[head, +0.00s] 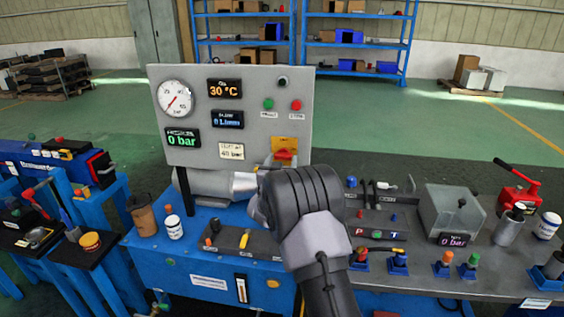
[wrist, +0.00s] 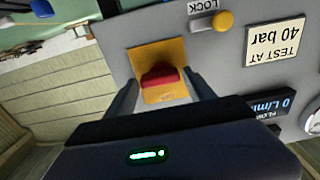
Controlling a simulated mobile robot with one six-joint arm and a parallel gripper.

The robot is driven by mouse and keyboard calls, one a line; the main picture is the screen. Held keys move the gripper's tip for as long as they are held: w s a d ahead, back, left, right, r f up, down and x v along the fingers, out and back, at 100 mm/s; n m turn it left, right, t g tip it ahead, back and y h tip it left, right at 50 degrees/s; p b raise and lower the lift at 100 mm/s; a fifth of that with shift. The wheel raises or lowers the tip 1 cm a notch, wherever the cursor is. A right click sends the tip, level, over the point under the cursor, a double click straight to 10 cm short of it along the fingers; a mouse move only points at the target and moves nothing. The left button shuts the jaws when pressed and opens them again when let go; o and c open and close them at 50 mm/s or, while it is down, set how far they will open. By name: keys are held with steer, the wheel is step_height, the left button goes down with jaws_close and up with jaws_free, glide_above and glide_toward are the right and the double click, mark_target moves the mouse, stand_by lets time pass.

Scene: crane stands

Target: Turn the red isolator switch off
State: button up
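The red isolator switch (wrist: 160,77) sits on a yellow plate (wrist: 165,54) on the grey panel in the wrist view. Its red handle lies roughly crosswise in that picture. My gripper (wrist: 163,82) is open, with one finger to each side of the handle; gaps show between handle and fingers, and I cannot tell how far the tips are from the panel. In the head view the switch (head: 284,155) is at the panel's lower right, partly hidden by my arm, and the fingertips are hidden.
A yellow knob (wrist: 224,20) marked LOCK sits beside the switch. The grey panel (head: 215,80) also carries a gauge (head: 175,99), displays, and green and red buttons. A blue bench (head: 160,262) with small items lies below. A grey worktop with fittings is at right.

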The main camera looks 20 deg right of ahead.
steer(key=c, duration=1)
steer(key=shift+o, duration=0.2)
steer(key=n, duration=0.4)
steer(key=shift+n+p, duration=0.35)
steer(key=shift+n, duration=0.05)
steer(key=n+p, duration=0.1)
steer(key=n, duration=0.3)
steer(key=shift+r+n, duration=0.15)
steer(key=shift+n, duration=0.15)
steer(key=n+p, duration=0.2)
steer(key=n, duration=0.3)
steer(key=shift+a, duration=0.1)
steer(key=shift+n+p, duration=0.8)
steer(key=shift+n, duration=0.9)
